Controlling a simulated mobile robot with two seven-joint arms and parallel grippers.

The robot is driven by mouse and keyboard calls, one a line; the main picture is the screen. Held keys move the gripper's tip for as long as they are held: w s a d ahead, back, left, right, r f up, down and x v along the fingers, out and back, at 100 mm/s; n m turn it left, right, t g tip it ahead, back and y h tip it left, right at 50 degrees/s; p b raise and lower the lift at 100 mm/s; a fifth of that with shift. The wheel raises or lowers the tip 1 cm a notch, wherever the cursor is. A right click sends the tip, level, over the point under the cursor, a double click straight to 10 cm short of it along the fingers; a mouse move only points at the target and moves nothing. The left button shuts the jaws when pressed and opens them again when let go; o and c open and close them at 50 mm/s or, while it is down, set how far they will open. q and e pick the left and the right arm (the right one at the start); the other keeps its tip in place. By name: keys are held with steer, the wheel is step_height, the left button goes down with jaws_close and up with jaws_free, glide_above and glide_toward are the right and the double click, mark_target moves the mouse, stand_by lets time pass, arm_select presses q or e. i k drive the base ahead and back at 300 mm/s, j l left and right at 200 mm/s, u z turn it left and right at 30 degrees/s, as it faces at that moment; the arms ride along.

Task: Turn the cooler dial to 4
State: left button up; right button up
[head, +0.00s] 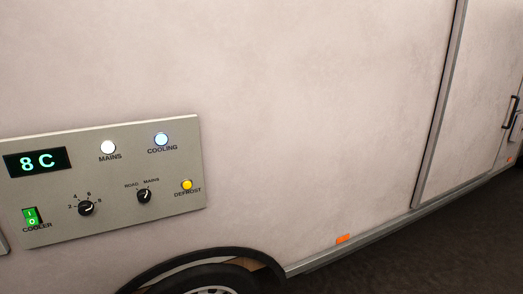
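The cooler dial (87,208) is a small black knob on a grey control panel (120,220) on the side of a pale vehicle. Numbers 2, 4, 6 and what looks like 9 run around it from left over the top to right. Its pale mark seems to point right, towards the highest number, but it is too small to be sure. A green rocker switch (31,216) labelled COOLER is left of the dial. The display (36,162) reads 8 C in green. Neither of my grippers shows in the head view.
A second black knob (144,196) marked ROAD and MAINS sits right of the dial. A white MAINS lamp (108,147), a bluish COOLING lamp (161,139) and a yellow DEFROST button (187,185) are nearby. A wheel (205,280) is below. The wall right of the panel is bare.

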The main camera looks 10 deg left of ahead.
mark_target(85, 208)
steer(key=u, duration=1.3)
